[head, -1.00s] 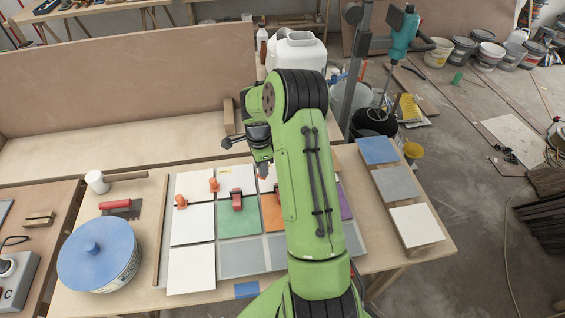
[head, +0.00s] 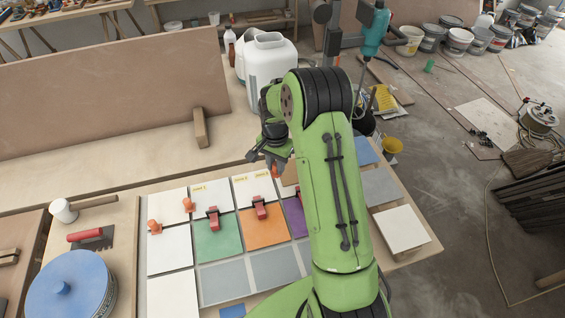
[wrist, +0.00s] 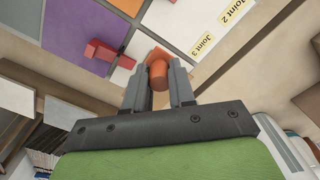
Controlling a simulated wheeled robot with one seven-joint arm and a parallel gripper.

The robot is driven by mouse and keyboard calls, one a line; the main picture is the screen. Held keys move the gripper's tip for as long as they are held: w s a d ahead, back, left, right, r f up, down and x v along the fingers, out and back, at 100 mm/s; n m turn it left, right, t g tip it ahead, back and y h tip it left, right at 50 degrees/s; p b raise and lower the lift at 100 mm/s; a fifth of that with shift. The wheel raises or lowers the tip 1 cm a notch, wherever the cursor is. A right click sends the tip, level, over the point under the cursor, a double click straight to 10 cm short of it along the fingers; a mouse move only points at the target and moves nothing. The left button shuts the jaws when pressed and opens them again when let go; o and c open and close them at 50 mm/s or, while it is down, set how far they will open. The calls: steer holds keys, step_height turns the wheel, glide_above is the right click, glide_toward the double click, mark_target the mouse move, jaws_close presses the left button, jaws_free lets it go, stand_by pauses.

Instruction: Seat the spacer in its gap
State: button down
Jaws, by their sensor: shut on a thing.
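My gripper (wrist: 158,88) is shut on an orange spacer (wrist: 158,73) with a round knob, seen between the fingers in the wrist view. In the head view the held spacer (head: 275,171) shows just below my gripper (head: 273,163), at the far row of white tiles near the "Joint 3" label (wrist: 201,45). In the wrist view it overlaps the seam beside the white "Joint 3" tile (wrist: 178,22). I cannot tell whether it touches the tiles or hangs above them. Two similar orange spacers stand at the left tiles (head: 154,227) and near "Joint 1" (head: 188,205).
Red clips (head: 260,207) sit at the coloured tiles' far edges. A blue-lidded tub (head: 70,287), a red-handled trowel (head: 90,236) and a mallet (head: 65,210) lie at left. Loose tiles (head: 401,229) lie at right. A wood block (head: 200,128) and white canister (head: 270,70) stand behind.

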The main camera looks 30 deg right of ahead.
mark_target(276, 173)
stand_by(0.3)
steer(key=shift+f+b, duration=2.35)
steer(key=shift+f, duration=0.55)
steer(key=shift+f+b, duration=0.2)
steer(key=shift+b, duration=0.15)
steer(key=shift+f, duration=0.35)
steer(key=shift+f+b, duration=0.4)
steer(key=shift+b, duration=0.2)
steer(key=c, duration=0.9)
jaws_free()
steer(key=shift+o, duration=0.2)
